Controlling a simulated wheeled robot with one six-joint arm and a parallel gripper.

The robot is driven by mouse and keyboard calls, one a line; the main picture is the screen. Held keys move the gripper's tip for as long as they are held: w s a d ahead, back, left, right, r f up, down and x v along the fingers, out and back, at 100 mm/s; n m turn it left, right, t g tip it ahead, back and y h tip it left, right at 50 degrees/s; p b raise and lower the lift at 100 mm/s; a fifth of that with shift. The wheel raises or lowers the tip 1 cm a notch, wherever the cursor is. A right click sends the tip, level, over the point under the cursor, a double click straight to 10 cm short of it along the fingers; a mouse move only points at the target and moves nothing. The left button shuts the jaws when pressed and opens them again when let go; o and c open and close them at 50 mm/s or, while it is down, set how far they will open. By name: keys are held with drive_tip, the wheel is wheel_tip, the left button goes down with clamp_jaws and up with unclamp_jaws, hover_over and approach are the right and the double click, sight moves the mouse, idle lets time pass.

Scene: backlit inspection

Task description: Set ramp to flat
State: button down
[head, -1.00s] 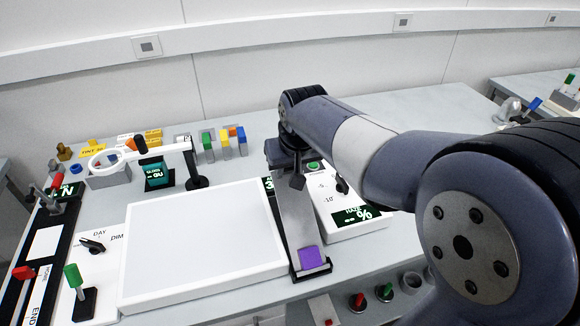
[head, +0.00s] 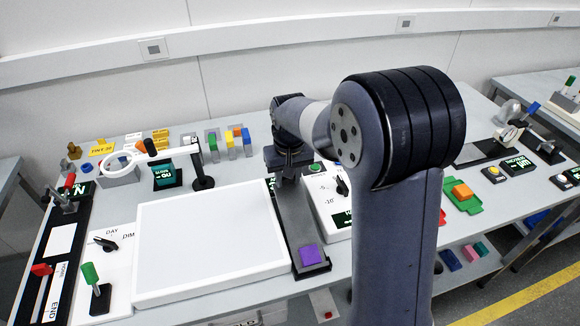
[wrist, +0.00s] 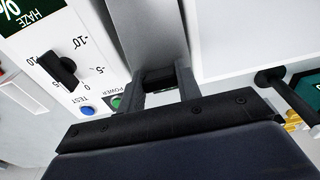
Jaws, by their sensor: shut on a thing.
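The ramp (head: 296,218) is a long grey channel beside the white light panel, running from my gripper at its far end to a purple block (head: 309,254) at its near end. It appears to lie close to level in the head view. The ramp's grey surface (wrist: 150,30) fills the top middle of the wrist view. My gripper (wrist: 160,84) is shut on a dark part at the ramp's far end, one finger on each side. In the head view my gripper (head: 288,174) is partly hidden by my wrist.
The white light panel (head: 205,240) lies left of the ramp, close beside it. A white dial box (head: 325,198) stands close on the right, with its black knob (wrist: 58,70) and blue button (wrist: 87,111) in the wrist view. A ring magnifier arm (head: 200,165) stands behind the panel.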

drive_tip(key=f, duration=0.1)
drive_tip(key=w+f+g+p, duration=0.1)
drive_tip(key=f, duration=0.1)
drive_tip(key=f+g, duration=0.1)
drive_tip(key=shift+w+a+f, duration=0.2)
drive_tip(key=shift+w, duration=0.2)
drive_tip(key=shift+w+f, duration=0.2)
drive_tip(key=shift+f, duration=0.55)
drive_tip(key=shift+w+f, duration=0.15)
drive_tip(key=shift+f, duration=0.65)
drive_tip(key=c, duration=1.1)
unclamp_jaws()
drive_tip(key=shift+a, duration=0.1)
drive_tip(key=shift+c, duration=0.2)
drive_tip(key=shift+o, duration=0.7)
wheel_tip(320, 180, up, 11)
drive_tip(key=w+b, duration=0.1)
drive_tip(key=shift+w+f, duration=0.15)
